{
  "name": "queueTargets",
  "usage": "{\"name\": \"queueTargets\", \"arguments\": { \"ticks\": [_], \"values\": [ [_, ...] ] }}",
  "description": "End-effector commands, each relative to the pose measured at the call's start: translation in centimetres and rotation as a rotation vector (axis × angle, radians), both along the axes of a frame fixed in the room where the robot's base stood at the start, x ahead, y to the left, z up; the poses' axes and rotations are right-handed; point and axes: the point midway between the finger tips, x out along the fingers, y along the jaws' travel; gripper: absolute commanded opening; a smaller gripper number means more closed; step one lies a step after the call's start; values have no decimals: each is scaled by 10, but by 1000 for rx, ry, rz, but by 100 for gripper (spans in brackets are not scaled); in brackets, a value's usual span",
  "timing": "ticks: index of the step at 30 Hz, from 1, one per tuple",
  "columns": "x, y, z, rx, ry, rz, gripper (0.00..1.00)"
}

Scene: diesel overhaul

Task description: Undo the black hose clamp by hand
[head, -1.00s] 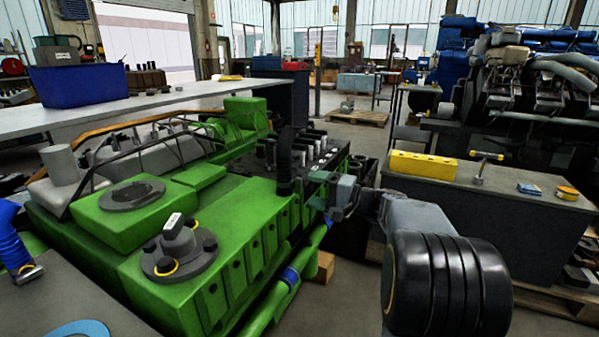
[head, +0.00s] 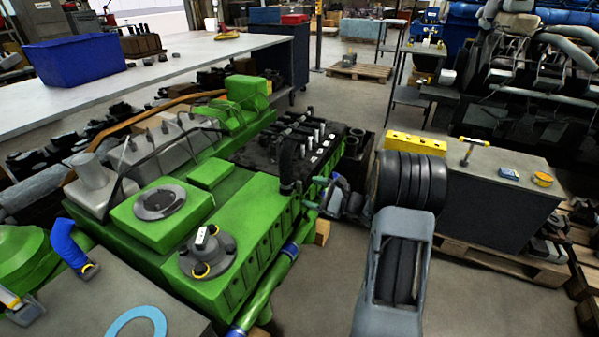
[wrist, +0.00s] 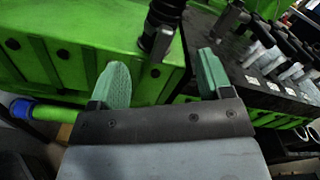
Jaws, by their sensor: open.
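The green engine (head: 235,225) carries an upright black hose (head: 287,160) at its right edge. A dark clamp (head: 287,187) sits around the hose's lower end. In the wrist view the hose (wrist: 166,10) comes down from the top, and the clamp (wrist: 155,42) shows as a grey and black band at its foot. My gripper (head: 318,194) is beside the engine's right side, a little right of and below the clamp. In the wrist view my gripper (wrist: 164,78) has its two green fingers apart with nothing between them. The clamp is beyond the fingertips, apart from them.
A row of upright metal injectors (head: 308,135) stands on the black deck behind the hose. A green pipe with a blue sleeve (head: 290,250) runs along the engine's side. A dark cabinet (head: 490,215) is at the right.

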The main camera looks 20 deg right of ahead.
Motion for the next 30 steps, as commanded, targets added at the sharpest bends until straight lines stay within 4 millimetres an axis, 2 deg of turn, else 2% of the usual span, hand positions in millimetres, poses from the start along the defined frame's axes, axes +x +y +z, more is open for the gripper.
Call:
{"name": "queueTargets", "arguments": {
  "ticks": [1,10,12,19,30],
  "values": [
    [0,0,10,56,53,0,72],
    [2,3,4,377,348,3,72],
    [11,11,-1,368,339,4,72],
    [30,27,-1,365,336,2,72],
    [37,34,0,365,335,0,72]
  ]
}}
